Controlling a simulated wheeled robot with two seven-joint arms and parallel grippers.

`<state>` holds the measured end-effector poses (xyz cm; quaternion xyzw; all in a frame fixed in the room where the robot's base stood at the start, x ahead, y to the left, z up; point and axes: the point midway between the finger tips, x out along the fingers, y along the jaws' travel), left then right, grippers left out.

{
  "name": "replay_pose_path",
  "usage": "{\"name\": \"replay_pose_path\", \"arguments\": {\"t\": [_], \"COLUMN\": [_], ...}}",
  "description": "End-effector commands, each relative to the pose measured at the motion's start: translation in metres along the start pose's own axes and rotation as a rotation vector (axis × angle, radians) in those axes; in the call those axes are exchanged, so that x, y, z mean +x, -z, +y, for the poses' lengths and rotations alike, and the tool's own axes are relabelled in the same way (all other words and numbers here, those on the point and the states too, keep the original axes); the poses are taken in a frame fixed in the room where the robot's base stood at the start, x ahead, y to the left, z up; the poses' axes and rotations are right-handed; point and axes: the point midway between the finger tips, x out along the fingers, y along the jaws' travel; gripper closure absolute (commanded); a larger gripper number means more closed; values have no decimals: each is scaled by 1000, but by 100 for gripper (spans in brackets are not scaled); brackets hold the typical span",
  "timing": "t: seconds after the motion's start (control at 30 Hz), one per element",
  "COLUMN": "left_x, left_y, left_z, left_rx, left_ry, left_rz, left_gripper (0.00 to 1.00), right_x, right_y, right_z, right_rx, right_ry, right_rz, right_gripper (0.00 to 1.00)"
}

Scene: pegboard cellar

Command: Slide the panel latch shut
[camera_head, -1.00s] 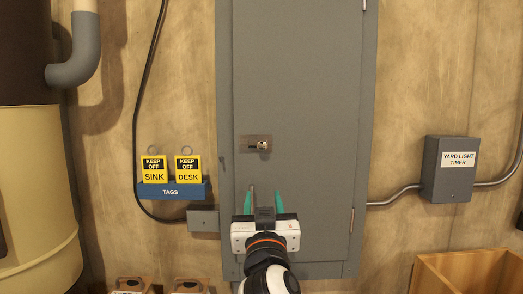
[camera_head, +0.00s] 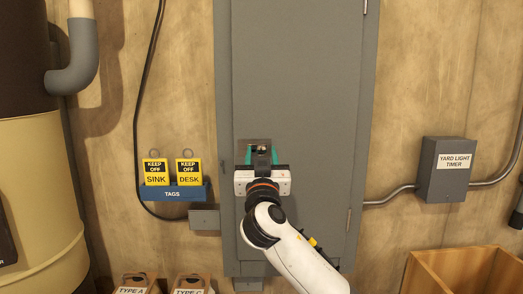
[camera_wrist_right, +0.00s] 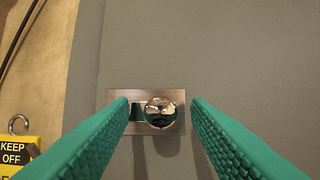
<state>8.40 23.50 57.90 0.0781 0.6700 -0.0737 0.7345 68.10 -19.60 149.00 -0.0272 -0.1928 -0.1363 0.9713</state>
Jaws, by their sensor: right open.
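The grey panel (camera_head: 305,90) stands closed against the wall. Its latch is a small metal plate with a slot and a round shiny knob (camera_wrist_right: 160,112). The knob sits at the right part of the plate (camera_wrist_right: 117,98) in the right wrist view, with the dark slot showing to its left. My right gripper (camera_head: 261,156) is in front of the latch, open. Its green fingers stand to the left and right of the knob, with gaps on both sides. In the head view the gripper hides most of the latch. My left gripper is not in view.
A blue tag holder (camera_head: 173,192) with yellow tags hangs left of the panel, above a small grey box (camera_head: 204,219). A wooden crate (camera_head: 462,272) stands low right. The panel face around the latch is clear.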

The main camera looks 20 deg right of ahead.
Motion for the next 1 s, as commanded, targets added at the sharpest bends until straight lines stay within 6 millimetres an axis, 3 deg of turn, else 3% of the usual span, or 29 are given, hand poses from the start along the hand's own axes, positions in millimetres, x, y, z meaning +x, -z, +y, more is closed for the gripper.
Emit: {"name": "replay_pose_path", "arguments": {"t": [0.27,0.53,0.77,1.0], "left_x": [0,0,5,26], "left_y": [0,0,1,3], "left_z": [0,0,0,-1], "left_rx": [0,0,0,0], "left_ry": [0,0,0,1], "left_rz": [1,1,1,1], "left_gripper": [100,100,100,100], "right_x": [2,1,1,0], "right_y": [0,0,2,3], "right_z": [0,0,4,31], "right_rx": [-1,-1,2,5], "right_ry": [1,1,1,0], "right_rz": [0,0,0,-1], "right_gripper": [56,99,100,100]}}
